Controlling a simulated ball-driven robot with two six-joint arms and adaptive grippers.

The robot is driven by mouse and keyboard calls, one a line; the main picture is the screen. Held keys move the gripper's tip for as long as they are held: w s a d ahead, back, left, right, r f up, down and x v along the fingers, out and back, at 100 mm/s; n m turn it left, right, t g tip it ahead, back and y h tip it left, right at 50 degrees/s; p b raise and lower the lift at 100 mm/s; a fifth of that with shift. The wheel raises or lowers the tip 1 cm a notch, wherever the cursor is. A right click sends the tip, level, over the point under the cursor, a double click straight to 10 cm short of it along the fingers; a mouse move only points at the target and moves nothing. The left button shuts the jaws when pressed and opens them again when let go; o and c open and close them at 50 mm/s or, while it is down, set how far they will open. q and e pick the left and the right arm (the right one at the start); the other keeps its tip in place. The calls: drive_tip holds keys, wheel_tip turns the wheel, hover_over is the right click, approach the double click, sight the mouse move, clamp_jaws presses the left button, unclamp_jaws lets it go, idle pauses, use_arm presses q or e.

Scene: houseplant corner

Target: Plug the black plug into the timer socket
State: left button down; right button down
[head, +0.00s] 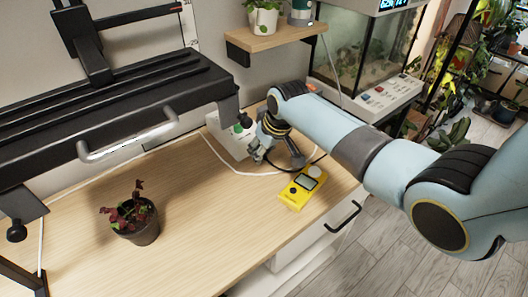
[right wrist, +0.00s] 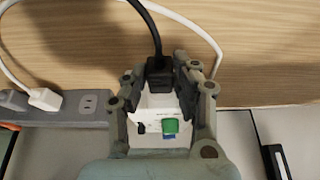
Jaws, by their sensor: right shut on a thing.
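The timer is a white unit with a green knob; it stands by the wall in the head view (head: 228,136) and shows between my fingers in the right wrist view (right wrist: 150,106). The black plug (right wrist: 159,72), with its black cable, sits between my right gripper's (right wrist: 160,84) fingertips, which are shut on it. The plug is at the timer's edge in that view; I cannot tell whether its pins are in the socket. In the head view my right gripper (head: 260,153) is just beside the timer and hides the plug. My left gripper is not in view.
A grey power strip (right wrist: 92,106) with a white plug (right wrist: 45,100) lies left of the timer. A yellow meter (head: 298,190) and a potted plant (head: 134,220) stand on the wooden table (head: 200,240). A black rack (head: 110,110) overhangs the table's left side. The table's front middle is clear.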

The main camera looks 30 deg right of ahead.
drive_tip(key=shift+w, duration=0.35)
drive_tip(key=c, duration=1)
unclamp_jaws()
drive_tip(key=shift+o, duration=0.2)
